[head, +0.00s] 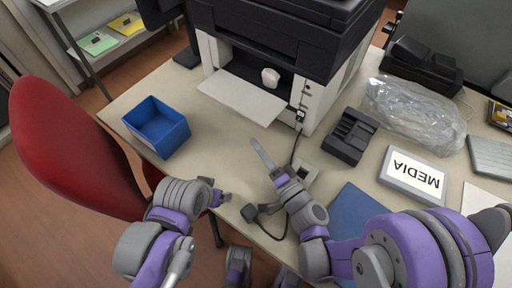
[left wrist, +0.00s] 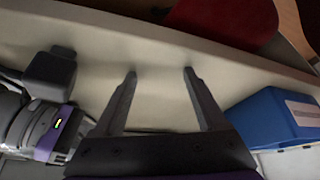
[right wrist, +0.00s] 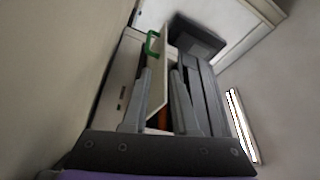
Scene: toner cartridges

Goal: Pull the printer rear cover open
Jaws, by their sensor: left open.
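The printer (head: 285,35) stands at the back of the desk, with ports and a plugged cable on its near side. Its white rear cover (head: 240,96) is folded down flat, away from the dark opening. In the right wrist view the cover (right wrist: 158,90) shows as a pale panel beyond and between the fingers, with a green handle (right wrist: 152,43) near it. My right gripper (head: 258,150) is open, a little in front of the cover and seemingly not touching it. My left gripper (head: 226,196) is open and empty over the desk's front edge; its spread fingers show in the left wrist view (left wrist: 160,75).
A blue bin (head: 157,127) is left of the cover. A black holder (head: 351,136), a bagged item (head: 415,112) and a MEDIA box (head: 412,176) are to the right. A black adapter (head: 250,213) lies near the front edge. A red chair (head: 70,150) stands left.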

